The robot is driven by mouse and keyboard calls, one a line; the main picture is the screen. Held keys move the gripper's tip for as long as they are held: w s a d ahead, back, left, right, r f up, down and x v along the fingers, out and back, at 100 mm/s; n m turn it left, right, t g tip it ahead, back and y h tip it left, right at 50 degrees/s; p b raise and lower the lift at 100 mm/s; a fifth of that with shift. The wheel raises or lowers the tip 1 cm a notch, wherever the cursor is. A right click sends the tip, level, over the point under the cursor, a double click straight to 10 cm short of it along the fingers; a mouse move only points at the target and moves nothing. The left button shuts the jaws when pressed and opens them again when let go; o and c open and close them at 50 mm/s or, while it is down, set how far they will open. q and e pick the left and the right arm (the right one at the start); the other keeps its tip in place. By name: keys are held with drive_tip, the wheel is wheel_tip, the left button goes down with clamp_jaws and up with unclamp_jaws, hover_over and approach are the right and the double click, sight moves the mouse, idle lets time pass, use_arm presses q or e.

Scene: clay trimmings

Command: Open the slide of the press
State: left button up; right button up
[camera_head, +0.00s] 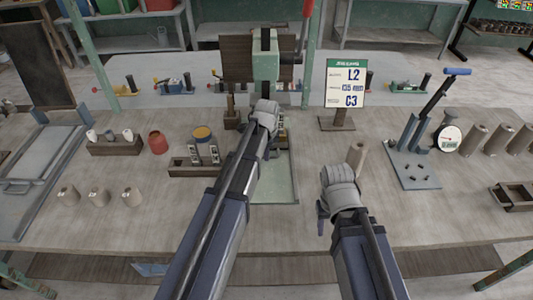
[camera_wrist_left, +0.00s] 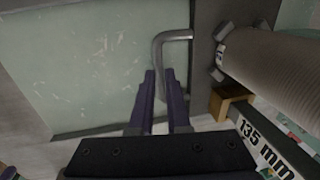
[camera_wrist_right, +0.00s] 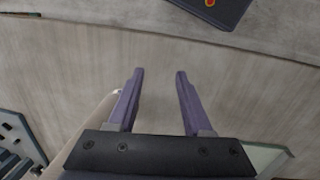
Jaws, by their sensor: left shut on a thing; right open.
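The press (camera_head: 265,68) is green with a red lever (camera_head: 306,12) and stands at the back middle of the table. In the left wrist view a bent grey rod handle (camera_wrist_left: 172,35) joins a dark grey bar (camera_wrist_left: 204,45) beside a pale green plate (camera_wrist_left: 80,60). My right gripper (camera_wrist_right: 153,75) is open and empty over the table, right of the press.
A ribbed clay cylinder (camera_wrist_left: 275,70) lies close to the right of the handle, with a label reading 135 mm (camera_wrist_left: 265,148) below it. A sign (camera_head: 346,83), a blue-handled tool stand (camera_head: 412,165) and several clay cylinders stand right. The front table (camera_head: 110,230) has clear room.

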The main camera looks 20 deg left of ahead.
use_arm(q)
clamp_jaws()
drive_tip(key=shift+s, duration=0.1)
idle(1.0)
